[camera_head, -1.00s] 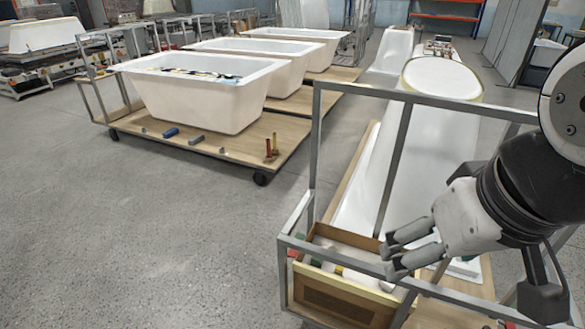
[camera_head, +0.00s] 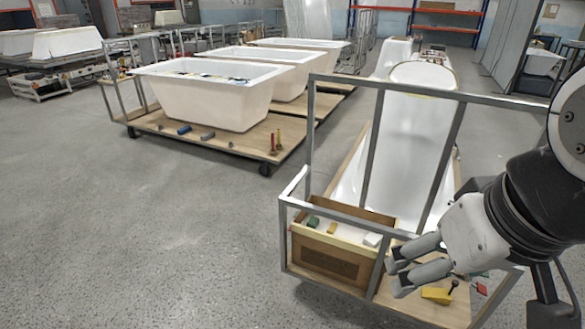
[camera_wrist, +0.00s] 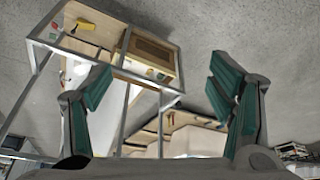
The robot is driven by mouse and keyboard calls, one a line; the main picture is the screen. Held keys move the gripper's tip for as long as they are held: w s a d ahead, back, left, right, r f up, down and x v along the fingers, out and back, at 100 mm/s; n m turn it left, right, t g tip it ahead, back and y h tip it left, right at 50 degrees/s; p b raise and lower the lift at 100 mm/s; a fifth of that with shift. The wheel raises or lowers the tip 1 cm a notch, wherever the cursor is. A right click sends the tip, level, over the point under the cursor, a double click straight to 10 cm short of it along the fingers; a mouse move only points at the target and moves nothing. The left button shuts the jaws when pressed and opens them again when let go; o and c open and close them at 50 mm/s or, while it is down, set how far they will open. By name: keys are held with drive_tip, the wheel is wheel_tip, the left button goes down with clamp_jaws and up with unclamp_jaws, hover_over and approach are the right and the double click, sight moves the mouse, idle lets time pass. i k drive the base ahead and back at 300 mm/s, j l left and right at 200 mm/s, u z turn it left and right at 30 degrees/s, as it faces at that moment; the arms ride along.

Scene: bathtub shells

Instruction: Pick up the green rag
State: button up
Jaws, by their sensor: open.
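A small dark green piece (camera_head: 313,222), probably the green rag, lies at the left end inside an open wooden box (camera_head: 322,268) on the near end of a metal-framed cart. A small green spot (camera_wrist: 160,76) also shows by the box in the wrist view; I cannot tell if it is the same thing. My gripper (camera_head: 393,272) is open and empty, to the right of the box in the head view. In the wrist view its teal-padded fingers (camera_wrist: 158,88) are spread wide with nothing between them.
The cart's grey rails (camera_head: 430,92) rise around the box and a white tub shell (camera_head: 415,120). A yellow tool (camera_head: 437,295) lies on the cart deck, right of the box. Another cart with white bathtubs (camera_head: 205,100) stands back left. The floor (camera_head: 150,240) at left is clear.

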sight(313, 222)
drive_tip(key=i+z, duration=0.25)
drive_tip(key=i, duration=0.3)
drive_tip(key=i+j+z, duration=0.1)
drive_tip(key=i+z, duration=0.15)
drive_tip(key=i, duration=0.35)
drive_tip(key=i+j+z, duration=0.25)
drive_tip(key=i, duration=0.3)
